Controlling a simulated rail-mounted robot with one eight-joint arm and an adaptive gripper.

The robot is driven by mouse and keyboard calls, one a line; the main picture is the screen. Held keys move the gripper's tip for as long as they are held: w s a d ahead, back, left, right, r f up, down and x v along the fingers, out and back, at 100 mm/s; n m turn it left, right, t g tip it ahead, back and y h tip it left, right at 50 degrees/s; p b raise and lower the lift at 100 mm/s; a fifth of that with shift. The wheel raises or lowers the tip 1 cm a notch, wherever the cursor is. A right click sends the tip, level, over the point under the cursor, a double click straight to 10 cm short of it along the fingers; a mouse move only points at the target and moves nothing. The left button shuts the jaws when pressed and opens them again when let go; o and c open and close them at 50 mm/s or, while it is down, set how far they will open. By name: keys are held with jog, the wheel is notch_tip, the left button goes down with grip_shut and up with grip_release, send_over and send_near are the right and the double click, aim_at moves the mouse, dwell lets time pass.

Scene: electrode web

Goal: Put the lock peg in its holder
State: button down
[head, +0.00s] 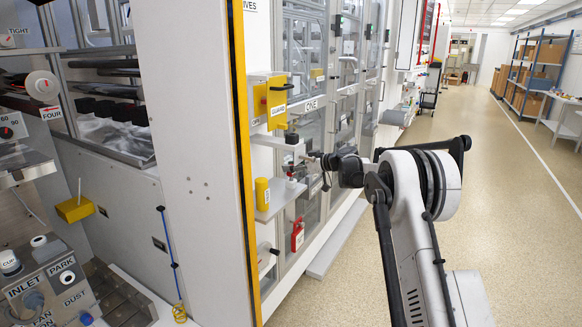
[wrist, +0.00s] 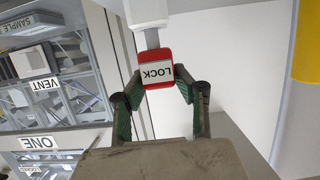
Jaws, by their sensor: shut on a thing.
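The lock peg (wrist: 155,68) has a red head with a white LOCK label, upside down in the wrist view. My gripper (wrist: 158,82) is shut on the red head, one green-padded finger on each side. A pale shaft runs from the head to a white rounded piece (wrist: 146,12) at the top edge. I cannot tell whether the shaft sits in that piece or only lines up with it. In the head view my gripper (head: 308,160) is at the cabinet front, beside a small white shelf; the peg is too small there to make out clearly. No holder can be named with certainty.
A yellow cylinder (head: 262,194) stands on the shelf left of my gripper. A yellow GUARD box (head: 276,98) and a white bracket with a black knob (head: 291,138) are above. A red tagged object (head: 298,235) hangs below. The aisle floor (head: 470,170) at right is clear.

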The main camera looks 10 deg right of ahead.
jog(key=shift+f+b, duration=0.55)
jog(key=shift+f, duration=0.35)
jog(key=c, duration=1.3)
grip_release()
jog(key=v, duration=1.2)
